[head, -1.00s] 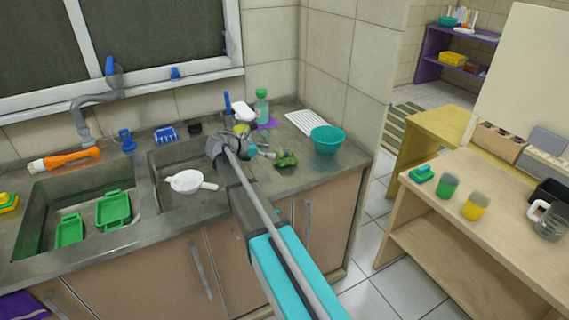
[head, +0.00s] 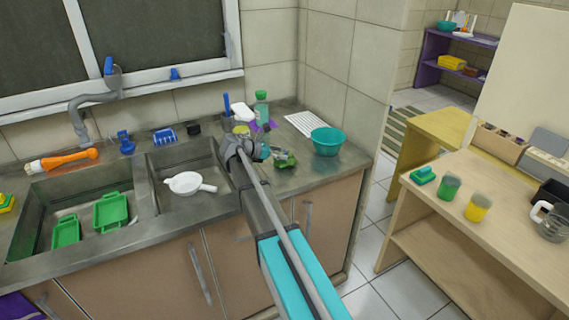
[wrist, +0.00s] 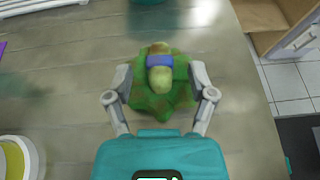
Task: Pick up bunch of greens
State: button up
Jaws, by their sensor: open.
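The bunch of greens (head: 285,161) lies on the grey counter just right of the sink. In the wrist view the bunch of greens (wrist: 163,88) is green and leafy with a brownish stem end and a blue band. My gripper (head: 264,153) is low over the counter at the left side of the greens in the head view. In the wrist view my gripper (wrist: 161,84) is open, with one finger on each side of the greens. Whether either finger touches the leaves I cannot tell.
A teal bowl (head: 327,141) stands to the right of the greens, with a white rack (head: 302,124) behind. A green bottle (head: 262,107) and a yellow-topped item (head: 241,129) stand behind my gripper. The sink with a white strainer (head: 186,183) is to the left.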

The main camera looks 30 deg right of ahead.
jog(key=shift+x, duration=1.15)
jog(key=shift+c, duration=0.2)
grip_shut()
